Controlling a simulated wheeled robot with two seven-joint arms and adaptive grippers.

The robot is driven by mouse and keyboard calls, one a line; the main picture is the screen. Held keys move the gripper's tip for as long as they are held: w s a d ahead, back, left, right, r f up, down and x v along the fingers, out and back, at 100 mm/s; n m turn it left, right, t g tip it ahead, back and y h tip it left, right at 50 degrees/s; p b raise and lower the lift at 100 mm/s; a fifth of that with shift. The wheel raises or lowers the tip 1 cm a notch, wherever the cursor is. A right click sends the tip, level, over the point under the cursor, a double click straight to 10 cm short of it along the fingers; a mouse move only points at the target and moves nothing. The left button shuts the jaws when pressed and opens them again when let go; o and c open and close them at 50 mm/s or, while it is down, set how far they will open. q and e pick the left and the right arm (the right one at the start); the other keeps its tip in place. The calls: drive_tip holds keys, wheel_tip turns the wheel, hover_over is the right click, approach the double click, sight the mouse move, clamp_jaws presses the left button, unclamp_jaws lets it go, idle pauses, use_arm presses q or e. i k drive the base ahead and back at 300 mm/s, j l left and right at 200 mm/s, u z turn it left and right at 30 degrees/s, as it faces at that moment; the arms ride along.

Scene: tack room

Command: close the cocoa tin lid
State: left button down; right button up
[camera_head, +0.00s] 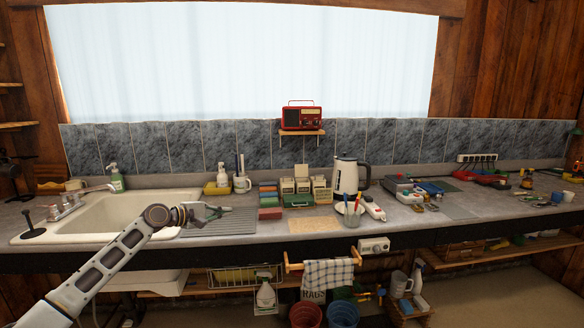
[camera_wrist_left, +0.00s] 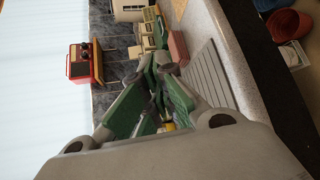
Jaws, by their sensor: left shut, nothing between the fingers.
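A row of small cream-and-green tins stands on the counter near the middle of the head view. The middle tin (camera_head: 303,187) has a pale lid (camera_head: 301,171) standing up at its back, open. Labels are too small to read, so I cannot tell for sure which is the cocoa tin. In the left wrist view, cream-and-green tins (camera_wrist_left: 149,17) show beyond the fingers, partly hidden. My left gripper (camera_head: 215,210) is shut and empty above the grey drainboard, left of the tins and apart from them. My right gripper is not in view.
Stacked coloured blocks (camera_head: 270,207) stand between my left gripper and the tins. A tan mat (camera_head: 315,224) lies bare in front. The sink (camera_head: 120,210) is at left.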

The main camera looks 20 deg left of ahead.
sight(301, 170)
drive_tip(key=i+j, duration=0.15)
drive_tip(key=i, duration=0.45)
drive_tip(key=i+j, duration=0.1)
drive_tip(key=i, duration=0.5)
drive_tip(key=i+j, duration=0.15)
drive_tip(key=i, duration=0.45)
